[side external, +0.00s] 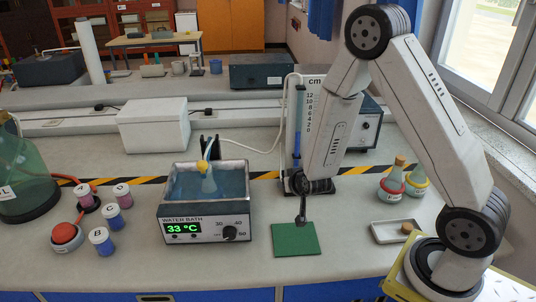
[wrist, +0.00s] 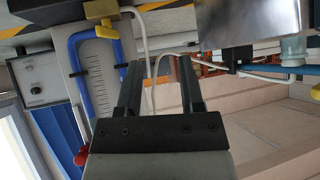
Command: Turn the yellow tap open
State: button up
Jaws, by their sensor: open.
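The yellow tap (wrist: 107,30) shows at the top left of the wrist view, by a blue tube on the white scale board (wrist: 98,65). It is apart from my gripper, left of and above the fingertips in that view. I cannot tell how its handle is turned. In the side view the scale board (side external: 313,87), marked cm, stands behind my arm, and I cannot make out the tap there. My gripper (wrist: 158,65) is open with nothing between its fingers. In the side view my gripper (side external: 301,218) points down above the green mat (side external: 295,239).
Stoppered flasks (side external: 391,184) and a small tray (side external: 387,237) are at the right. A white tube (side external: 262,148) runs behind the bath. The front bench beside the mat is clear.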

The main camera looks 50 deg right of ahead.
jog(key=s+a+r+n+g+y, duration=0.5)
jog(key=s+a+r+n, duration=0.1)
jog(key=s+a, duration=0.3)
jog(key=shift+s+a+r, duration=0.2)
jog(key=shift+s+r, duration=0.65)
jog(key=shift+r, duration=0.05)
jog(key=shift+c, duration=1.1)
jog(key=shift+w+d+f, duration=0.1)
jog(key=shift+w+d, duration=0.1)
jog(key=shift+c, duration=0.3)
jog(key=w+d+f+m+t+h, duration=0.1)
jog(key=w+d+f+t, duration=0.1)
jog(key=d, duration=0.4)
jog(key=w+d+f+m+t+h, duration=0.1)
jog(key=w+d+f+t+h, duration=0.1)
jog(key=w+d+f+t, duration=0.1)
jog(key=w+d+f+m+t+h, duration=0.1)
jog(key=w+d+f+t, duration=0.1)
jog(key=d+f, duration=0.4)
jog(key=shift+w+d+t+h, duration=0.35)
jog(key=shift+d+t, duration=0.55)
jog(key=shift+d, duration=1)
